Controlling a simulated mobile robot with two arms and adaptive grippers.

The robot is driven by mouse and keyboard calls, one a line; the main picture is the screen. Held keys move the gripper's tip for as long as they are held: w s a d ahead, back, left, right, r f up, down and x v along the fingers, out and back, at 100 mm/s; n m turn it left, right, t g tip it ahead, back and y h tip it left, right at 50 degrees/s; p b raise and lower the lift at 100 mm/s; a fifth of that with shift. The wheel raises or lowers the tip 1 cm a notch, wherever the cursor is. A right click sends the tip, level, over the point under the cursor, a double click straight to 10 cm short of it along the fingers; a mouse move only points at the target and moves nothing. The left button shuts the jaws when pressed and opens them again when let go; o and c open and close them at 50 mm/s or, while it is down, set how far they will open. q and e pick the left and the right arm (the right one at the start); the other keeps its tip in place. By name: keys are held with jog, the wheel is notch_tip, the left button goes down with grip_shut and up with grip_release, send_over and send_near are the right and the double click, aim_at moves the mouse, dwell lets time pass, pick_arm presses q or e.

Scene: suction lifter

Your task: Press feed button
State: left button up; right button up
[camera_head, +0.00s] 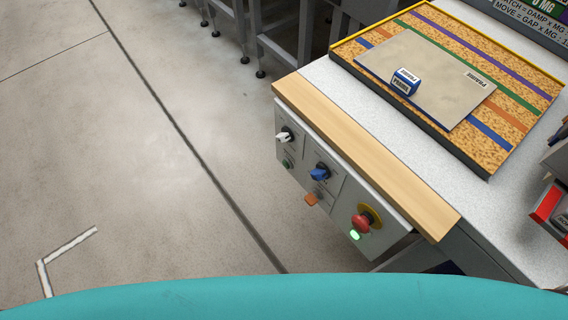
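A grey control panel (318,186) is on the front face of the workbench, below its wooden edge. On it, from left to right, are a white knob (283,137), a small dark green button (287,163), a blue knob (319,174), an orange part (311,199), a red mushroom button (361,222) on a yellow ring, and a lit green button or lamp (354,235). The labels are too small to read, so I cannot tell which is the feed button. Neither of my grippers shows, and nothing is touching the panel.
The bench has a wooden front edge (360,150). A red bin (546,205) is at right. The floor (130,170) left of the panel is clear.

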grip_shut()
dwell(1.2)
